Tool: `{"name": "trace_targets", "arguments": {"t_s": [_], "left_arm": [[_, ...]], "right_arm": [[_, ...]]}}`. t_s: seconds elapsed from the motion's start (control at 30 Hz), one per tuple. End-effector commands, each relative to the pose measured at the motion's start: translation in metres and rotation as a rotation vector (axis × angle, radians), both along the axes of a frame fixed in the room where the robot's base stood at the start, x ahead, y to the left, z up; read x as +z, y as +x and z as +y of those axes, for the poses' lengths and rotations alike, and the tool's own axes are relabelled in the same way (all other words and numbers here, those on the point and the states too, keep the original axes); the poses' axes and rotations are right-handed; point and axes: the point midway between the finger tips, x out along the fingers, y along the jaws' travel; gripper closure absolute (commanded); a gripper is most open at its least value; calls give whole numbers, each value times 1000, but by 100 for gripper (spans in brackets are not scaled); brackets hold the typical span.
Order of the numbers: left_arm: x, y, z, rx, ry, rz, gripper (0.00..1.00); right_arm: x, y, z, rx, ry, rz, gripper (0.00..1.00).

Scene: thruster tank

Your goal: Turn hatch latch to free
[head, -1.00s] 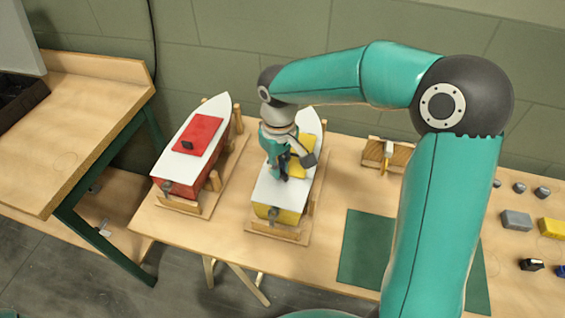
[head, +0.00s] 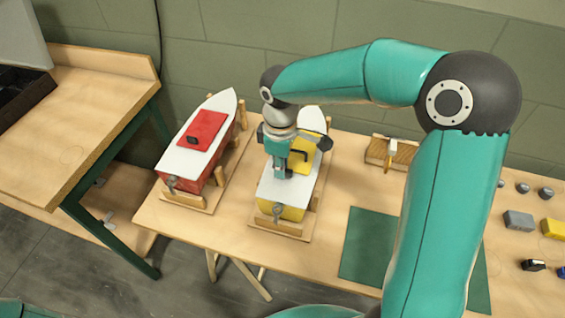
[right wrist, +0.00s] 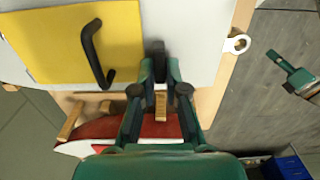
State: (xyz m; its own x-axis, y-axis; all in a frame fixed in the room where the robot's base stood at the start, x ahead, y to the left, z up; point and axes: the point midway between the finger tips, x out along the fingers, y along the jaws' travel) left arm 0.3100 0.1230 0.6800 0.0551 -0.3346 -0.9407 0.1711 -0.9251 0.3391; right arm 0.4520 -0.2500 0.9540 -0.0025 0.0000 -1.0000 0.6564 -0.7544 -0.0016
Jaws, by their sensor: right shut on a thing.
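The boat with the yellow hatch (head: 306,160) has a white deck (head: 270,190) and yellow hull, and stands in a wooden cradle. The hatch fills the upper left of the right wrist view (right wrist: 60,45), with a black handle (right wrist: 90,50). My right gripper (head: 283,172) is low over the deck beside the hatch. In the right wrist view its fingers (right wrist: 158,62) are shut on the small dark latch (right wrist: 156,46) by the hatch edge. The fingers partly hide the latch. A teal piece (right wrist: 297,76) at the right may be my left gripper; its jaws are unclear.
A boat with a red hatch (head: 203,130) stands in its own cradle close on the left. A green mat (head: 365,245) lies to the right, with a wooden block (head: 390,152) behind it. Grey and yellow blocks lie at the far right.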

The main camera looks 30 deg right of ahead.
Motion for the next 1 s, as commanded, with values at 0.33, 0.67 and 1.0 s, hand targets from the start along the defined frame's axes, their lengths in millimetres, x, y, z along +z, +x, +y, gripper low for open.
{"name": "trace_targets", "arguments": {"t_s": [0.33,0.67,1.0], "left_arm": [[0,0,0,0,0,0,60],[0,0,0,0,0,0,60],[1,0,0,0,0,0,60]], "right_arm": [[1,1,0,8,0,-5,100],[1,1,0,7,0,-4,62],[11,2,0,6,0,-6,62]]}}
